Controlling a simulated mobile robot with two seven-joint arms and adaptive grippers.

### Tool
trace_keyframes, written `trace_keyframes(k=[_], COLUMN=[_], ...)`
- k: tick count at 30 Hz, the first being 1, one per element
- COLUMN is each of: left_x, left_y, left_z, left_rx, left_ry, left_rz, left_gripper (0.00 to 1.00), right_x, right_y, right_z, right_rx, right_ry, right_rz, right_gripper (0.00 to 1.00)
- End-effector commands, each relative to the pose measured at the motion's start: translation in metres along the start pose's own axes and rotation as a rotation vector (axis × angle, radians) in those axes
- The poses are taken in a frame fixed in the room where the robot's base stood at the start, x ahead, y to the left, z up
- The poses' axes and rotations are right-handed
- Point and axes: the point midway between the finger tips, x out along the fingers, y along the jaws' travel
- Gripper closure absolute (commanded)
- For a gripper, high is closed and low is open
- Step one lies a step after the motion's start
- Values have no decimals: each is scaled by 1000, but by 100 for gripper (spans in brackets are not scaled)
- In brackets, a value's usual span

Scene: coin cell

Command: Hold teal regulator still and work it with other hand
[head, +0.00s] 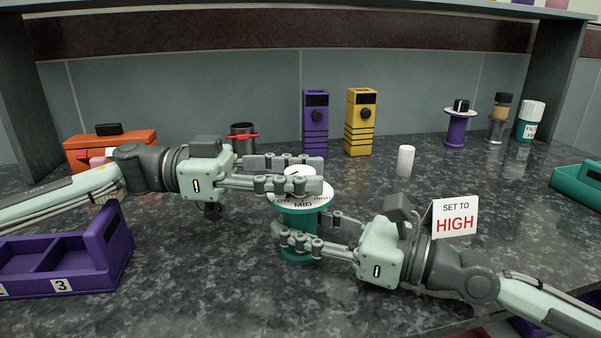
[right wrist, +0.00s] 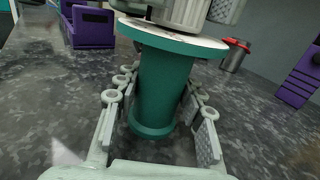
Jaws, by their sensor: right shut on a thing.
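The teal regulator (head: 299,222) stands upright on the counter, its white dial plate (head: 283,203) marked LOW, MID and HIGH. My right gripper (head: 300,238) is shut on its teal body, with a finger on either side; the right wrist view also shows this body (right wrist: 163,88) between the fingers. My left gripper (head: 300,174) is above the dial, its fingers apart on both sides of the pale knob (right wrist: 183,12). The fingers hide most of the knob in the head view, and I cannot see where it points. A sign (head: 455,217) reads SET TO HIGH.
A purple divided tray (head: 112,246) is at the left, an orange box (head: 133,142) behind it. Purple (head: 315,125) and yellow (head: 360,125) boxes, a white cylinder (head: 405,161), and a purple knobbed stand (head: 456,130) are behind.

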Motion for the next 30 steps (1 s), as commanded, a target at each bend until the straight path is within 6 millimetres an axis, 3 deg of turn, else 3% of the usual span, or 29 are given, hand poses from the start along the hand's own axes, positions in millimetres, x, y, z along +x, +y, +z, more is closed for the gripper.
trace_keyframes(k=[1, 7, 20, 30], left_x=[0, 0, 0, 1], left_y=[0, 0, 1, 2], left_z=[0, 0, 0, -1], left_rx=[0, 0, 1, 3], left_ry=[0, 0, -1, -1], left_rz=[0, -1, -100, -379], left_gripper=[71, 95, 96, 96], right_x=[0, 0, 0, 0], right_y=[0, 0, 0, 0], right_z=[0, 0, 0, 0], right_rx=[0, 0, -1, -1], right_ry=[0, 0, 0, 0], right_rz=[0, 0, 0, 1], right_gripper=[100, 100, 100, 100])
